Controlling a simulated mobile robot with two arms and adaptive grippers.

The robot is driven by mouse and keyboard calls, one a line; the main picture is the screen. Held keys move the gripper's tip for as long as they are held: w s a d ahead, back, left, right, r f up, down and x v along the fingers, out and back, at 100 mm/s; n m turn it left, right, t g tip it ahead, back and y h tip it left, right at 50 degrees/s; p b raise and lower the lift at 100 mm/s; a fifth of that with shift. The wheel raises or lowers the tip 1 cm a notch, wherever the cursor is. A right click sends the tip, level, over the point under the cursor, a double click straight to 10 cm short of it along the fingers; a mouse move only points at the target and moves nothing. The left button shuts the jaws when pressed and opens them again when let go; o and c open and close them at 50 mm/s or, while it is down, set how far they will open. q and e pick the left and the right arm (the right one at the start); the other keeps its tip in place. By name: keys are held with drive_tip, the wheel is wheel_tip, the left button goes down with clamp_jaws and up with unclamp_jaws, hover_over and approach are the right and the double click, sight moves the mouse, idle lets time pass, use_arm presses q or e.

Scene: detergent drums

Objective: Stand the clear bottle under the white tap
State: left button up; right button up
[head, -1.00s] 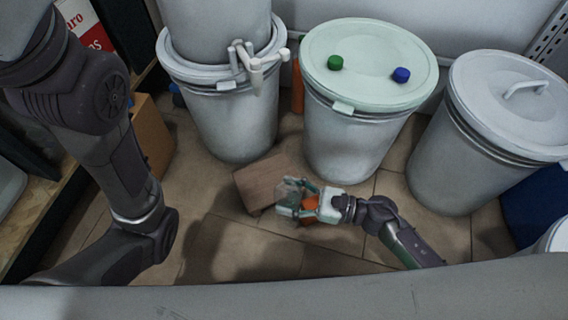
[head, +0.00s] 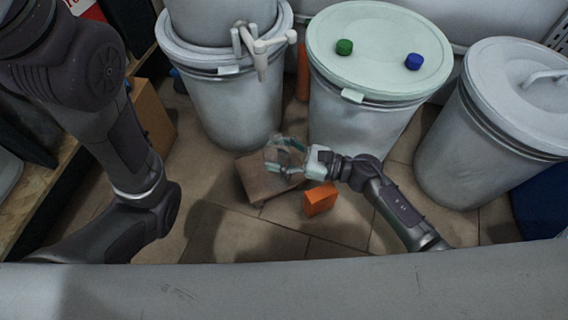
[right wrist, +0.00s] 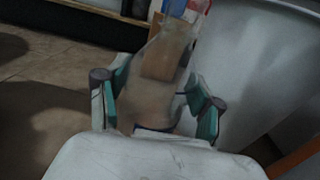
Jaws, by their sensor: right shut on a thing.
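The clear bottle (right wrist: 158,85) is see-through and stands out faintly between the green-padded fingers of my right gripper (right wrist: 156,100) in the right wrist view. In the head view my right gripper (head: 284,160) is shut on the bottle (head: 273,152), over the brown wooden block. I cannot tell whether the bottle touches the block. The white tap (head: 262,50) is on the front of the left drum stack, above and a little left of the gripper in the picture. My left arm shows at the left, but its gripper is out of view.
The brown block (head: 262,188) is on the tiled floor, with an orange box (head: 320,198) to its right. A drum with a pale green lid (head: 375,30) stands behind the right gripper; another grey drum (head: 480,140) stands further right. Floor tiles in front are clear.

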drive_tip(key=w+a+b, duration=0.2)
drive_tip(key=w+b, duration=0.2)
drive_tip(key=w, duration=0.1)
drive_tip(key=shift+w+a, duration=0.15)
drive_tip(key=shift+w, duration=0.2)
drive_tip(key=shift+f, duration=0.1)
idle(1.3)
drive_tip(key=shift+f+b, duration=0.5)
drive_tip(key=shift+b, duration=0.25)
idle(0.4)
drive_tip(key=o, duration=0.7)
drive_tip(key=shift+o, duration=0.3)
